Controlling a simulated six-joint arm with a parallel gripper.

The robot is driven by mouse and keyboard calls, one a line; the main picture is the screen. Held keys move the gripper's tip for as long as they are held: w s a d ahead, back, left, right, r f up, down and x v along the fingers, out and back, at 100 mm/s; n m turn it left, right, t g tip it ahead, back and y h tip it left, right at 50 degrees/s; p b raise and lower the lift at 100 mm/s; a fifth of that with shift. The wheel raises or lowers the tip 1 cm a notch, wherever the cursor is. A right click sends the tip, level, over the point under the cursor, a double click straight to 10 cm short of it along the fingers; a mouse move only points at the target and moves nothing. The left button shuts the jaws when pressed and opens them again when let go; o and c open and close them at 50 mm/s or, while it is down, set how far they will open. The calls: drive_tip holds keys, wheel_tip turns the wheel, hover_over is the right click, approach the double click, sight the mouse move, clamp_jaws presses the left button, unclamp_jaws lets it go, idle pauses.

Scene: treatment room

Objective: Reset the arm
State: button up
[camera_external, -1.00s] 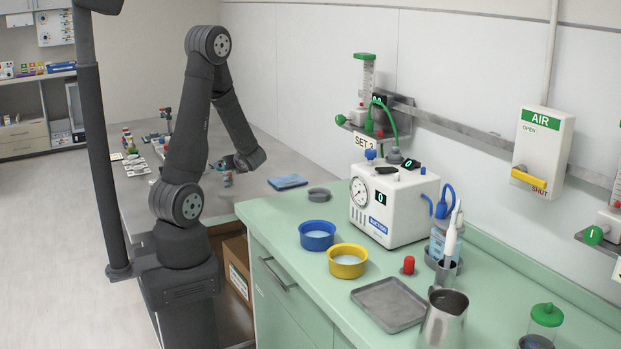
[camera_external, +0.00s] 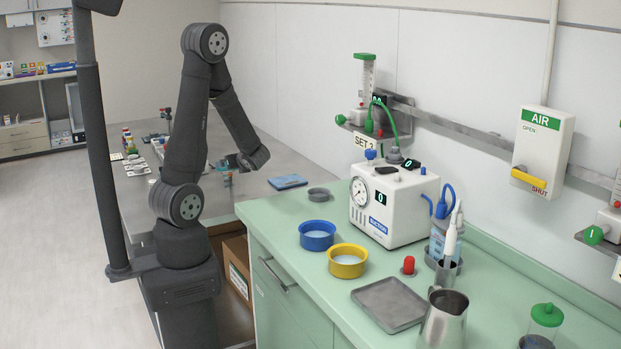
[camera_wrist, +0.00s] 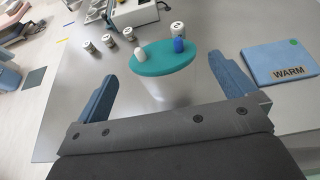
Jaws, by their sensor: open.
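My gripper (camera_wrist: 163,100) is open in the wrist view, its two blue fingers spread wide with nothing held between them.
A blue pad marked WARM (camera_wrist: 280,65) lies right of my gripper; it also shows in the external view (camera_external: 288,182). Several small jars (camera_wrist: 108,40) stand beyond. The green counter (camera_external: 320,275) holds a white suction unit (camera_external: 395,205), a blue bowl (camera_external: 317,236) and a yellow bowl (camera_external: 347,262).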

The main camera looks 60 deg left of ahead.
drive_tip(key=x, duration=0.7)
drive_tip(key=shift+a+r, duration=0.15)
drive_tip(key=r, duration=0.4)
drive_tip(key=shift+w+d, duration=0.1)
drive_tip(key=shift+d, duration=0.15)
drive_tip(key=w+d+r+m+t+h, duration=0.1)
drive_tip(key=w+d+r+m+t, duration=0.2)
drive_tip(key=w+d+r, duration=0.4)
drive_tip(key=w+d+r+m+t+h, duration=0.2)
drive_tip(key=w+d+r, duration=0.5)
drive_tip(key=d+r, duration=0.7)
drive_tip(key=w+d+r+m+t+h, duration=0.1)
drive_tip(key=w+d+r+m+t, duration=0.4)
drive_tip(key=d+r, duration=0.6)
drive_tip(key=shift+w+d+r+h, duration=0.15)
drive_tip(key=shift+w+r+h, duration=0.25)
drive_tip(key=shift+w+r, duration=0.6)
drive_tip(key=shift+s+r, duration=0.1)
